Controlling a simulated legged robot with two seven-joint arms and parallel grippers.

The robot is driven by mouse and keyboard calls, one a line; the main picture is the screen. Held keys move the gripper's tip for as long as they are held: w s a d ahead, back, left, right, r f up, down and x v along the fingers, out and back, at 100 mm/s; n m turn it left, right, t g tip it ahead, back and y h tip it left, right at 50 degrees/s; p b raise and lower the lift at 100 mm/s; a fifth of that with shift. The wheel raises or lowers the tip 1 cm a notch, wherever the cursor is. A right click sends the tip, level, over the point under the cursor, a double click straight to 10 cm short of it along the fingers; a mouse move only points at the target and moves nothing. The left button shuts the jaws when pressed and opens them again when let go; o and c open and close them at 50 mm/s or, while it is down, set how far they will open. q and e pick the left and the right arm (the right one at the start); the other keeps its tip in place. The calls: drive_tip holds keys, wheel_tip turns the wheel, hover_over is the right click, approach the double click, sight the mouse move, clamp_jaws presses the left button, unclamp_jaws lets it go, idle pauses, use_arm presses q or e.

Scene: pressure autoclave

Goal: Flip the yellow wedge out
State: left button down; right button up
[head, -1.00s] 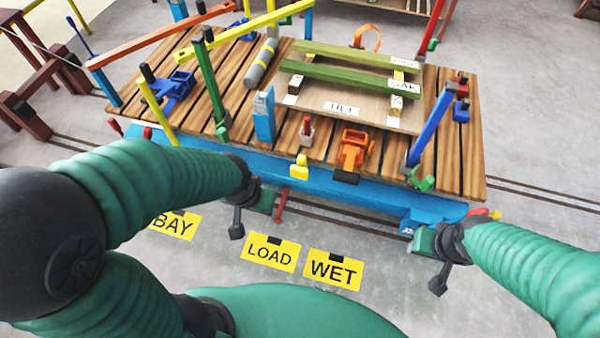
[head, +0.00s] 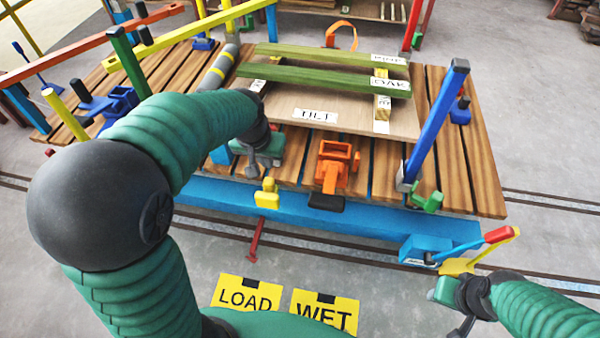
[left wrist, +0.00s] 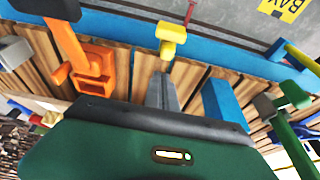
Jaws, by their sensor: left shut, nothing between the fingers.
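The yellow wedge (head: 267,193) sits at the front edge of the wooden trolley deck, against the blue side beam. It also shows in the left wrist view (left wrist: 172,40), just beyond my fingertips. My left gripper (head: 252,168) is over the deck, just behind and left of the wedge. Its grey fingers (left wrist: 162,95) are shut and empty, pointing at the wedge; whether they touch it I cannot tell. My right gripper (head: 452,300) is low at the right, in front of the trolley beside a yellow and red lever; its jaw state is unclear.
An orange clamp (head: 333,165) with a black block (head: 326,202) is right of the wedge. A blue post (left wrist: 230,108) stands close beside my left fingers. A plywood board (head: 330,105) with green bars lies behind. A slanted blue bar (head: 437,120) rises at the right.

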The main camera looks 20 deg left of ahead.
sight(268, 193)
use_arm(q)
drive_tip(key=shift+w, duration=0.6)
use_arm(e)
drive_tip(key=shift+d+f, duration=0.15)
drive_tip(key=shift+f, duration=0.15)
